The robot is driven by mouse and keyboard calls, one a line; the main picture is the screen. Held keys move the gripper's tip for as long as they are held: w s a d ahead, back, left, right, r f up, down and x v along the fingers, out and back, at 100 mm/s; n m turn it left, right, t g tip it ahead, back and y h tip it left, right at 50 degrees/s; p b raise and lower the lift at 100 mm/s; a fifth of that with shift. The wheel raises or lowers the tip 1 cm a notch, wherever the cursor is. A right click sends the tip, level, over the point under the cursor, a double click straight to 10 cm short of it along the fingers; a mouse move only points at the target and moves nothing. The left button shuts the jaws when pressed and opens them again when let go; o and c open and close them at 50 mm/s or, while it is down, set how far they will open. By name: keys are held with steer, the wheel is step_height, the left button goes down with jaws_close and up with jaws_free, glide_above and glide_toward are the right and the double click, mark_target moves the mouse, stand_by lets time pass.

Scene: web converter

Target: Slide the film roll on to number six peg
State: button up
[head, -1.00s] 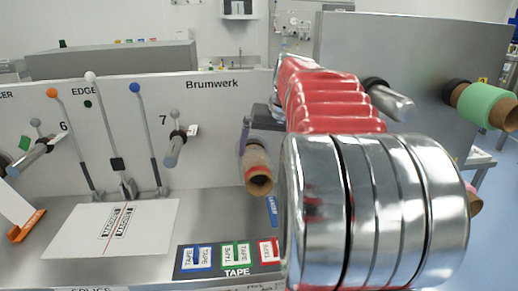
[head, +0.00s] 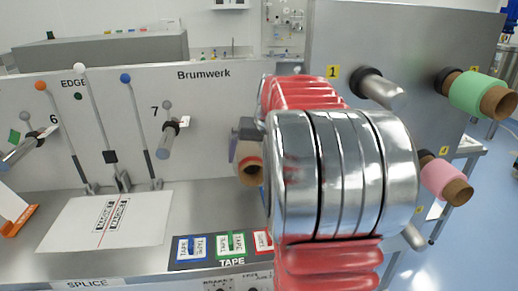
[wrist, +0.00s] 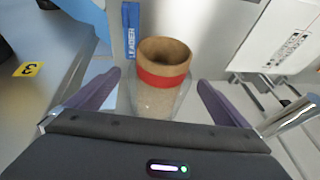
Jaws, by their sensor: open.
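The film roll (wrist: 163,80) is a brown cardboard core with a red band and clear film around it. In the wrist view it stands between the two purple fingers of my gripper (wrist: 159,88), which are open with gaps at both sides. In the head view the roll (head: 249,168) shows end-on just left of my arm, and my gripper (head: 246,132) is partly hidden behind my arm. What supports the roll is hidden. The number six peg (head: 20,152) sticks out of the white panel at the far left, with nothing seen on it.
Peg seven (head: 168,140) is between the roll and peg six. Levers (head: 98,110) rise between the two pegs. A grey panel at right has a bare peg one (head: 382,90), a green roll (head: 470,92) and a pink roll (head: 438,176). A splice table lies below.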

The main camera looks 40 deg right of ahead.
mark_target(251, 167)
steer(key=x, duration=0.5)
steer(key=shift+w+f, duration=0.15)
steer(key=shift+f, duration=0.15)
steer(key=shift+c, duration=0.3)
steer(key=c, duration=1.3)
steer(key=shift+r, duration=0.15)
steer(key=shift+c, duration=0.4)
